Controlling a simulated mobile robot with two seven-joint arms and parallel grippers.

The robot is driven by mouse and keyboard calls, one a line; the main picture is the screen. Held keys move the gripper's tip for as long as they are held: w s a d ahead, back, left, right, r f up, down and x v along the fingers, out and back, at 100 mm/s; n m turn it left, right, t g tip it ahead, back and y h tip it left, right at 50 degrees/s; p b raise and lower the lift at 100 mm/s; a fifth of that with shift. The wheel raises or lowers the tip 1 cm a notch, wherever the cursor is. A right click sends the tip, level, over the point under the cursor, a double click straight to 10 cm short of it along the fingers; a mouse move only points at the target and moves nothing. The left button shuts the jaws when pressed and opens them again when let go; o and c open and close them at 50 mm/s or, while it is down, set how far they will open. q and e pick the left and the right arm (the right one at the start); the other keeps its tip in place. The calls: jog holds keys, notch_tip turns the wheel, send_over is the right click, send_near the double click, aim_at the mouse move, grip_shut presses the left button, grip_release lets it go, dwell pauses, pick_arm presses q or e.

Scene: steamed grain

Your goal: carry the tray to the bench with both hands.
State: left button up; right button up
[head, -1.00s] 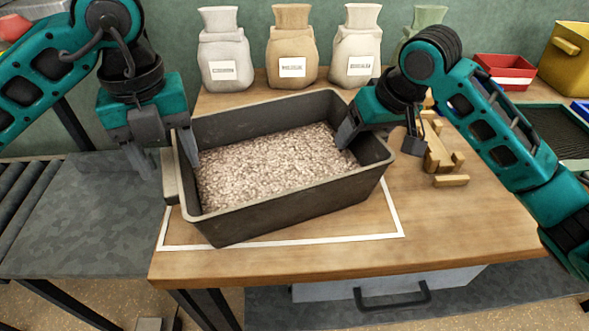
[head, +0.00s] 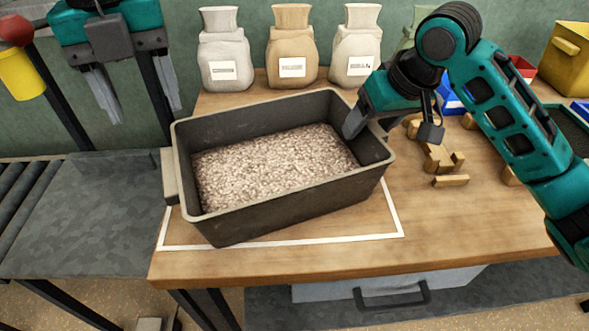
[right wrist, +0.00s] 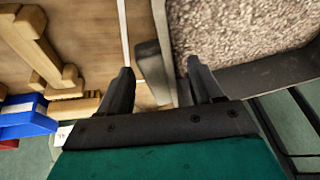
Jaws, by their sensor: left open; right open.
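The tray (head: 290,205) is a deep dark grey bin with pale grain in it. My right gripper (head: 391,130) is open at the tray's right end, one finger inside over the grain and one outside. In the right wrist view the end wall and handle (right wrist: 152,75) lie between the open fingers (right wrist: 159,76).
Three labelled sacks (head: 292,50) stand behind the tray, with a greenish one partly hidden. Wooden pieces (head: 440,160) lie right of the tray, near a blue bin (head: 449,97). A grey surface (head: 90,225) and rollers (head: 20,195) are at left. The table's front right is clear.

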jog(key=v, duration=0.8)
jog(key=shift+r, duration=0.3)
